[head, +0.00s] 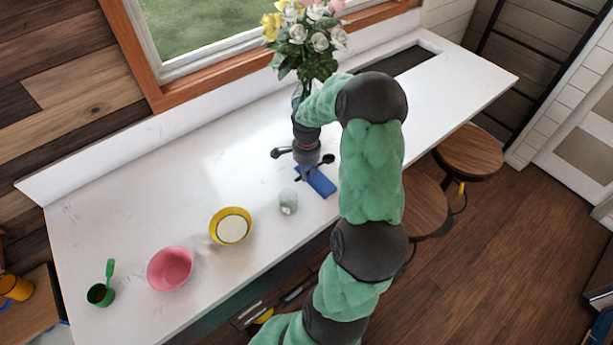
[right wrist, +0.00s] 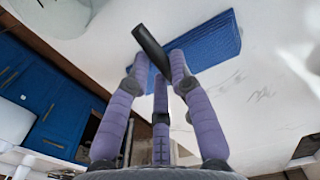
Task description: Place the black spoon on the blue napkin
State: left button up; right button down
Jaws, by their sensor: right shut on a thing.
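The blue napkin (head: 321,184) lies flat on the white counter, just below my right gripper in the head view. My right gripper (head: 307,168) points down over the napkin's upper left end and is shut on the black spoon. In the right wrist view, the black spoon (right wrist: 151,47) sticks out from between the purple fingers (right wrist: 160,75), with the blue napkin (right wrist: 212,42) close behind it. The fingers hide part of the spoon. I cannot tell whether the spoon touches the napkin. My left gripper is not in view.
A clear glass (head: 288,202) stands left of the napkin. A flower bouquet (head: 306,42) stands behind my gripper. Stools (head: 468,152) line the counter's front edge.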

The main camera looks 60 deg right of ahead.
jog(key=shift+w+d+f, duration=0.15)
jog(key=shift+d+f, duration=0.1)
jog(key=shift+f, duration=0.15)
notch_tip(320, 180, down, 3)
jog(key=shift+p, duration=0.3)
jog(key=shift+f, duration=0.15)
jog(key=c, duration=1.1)
grip_release()
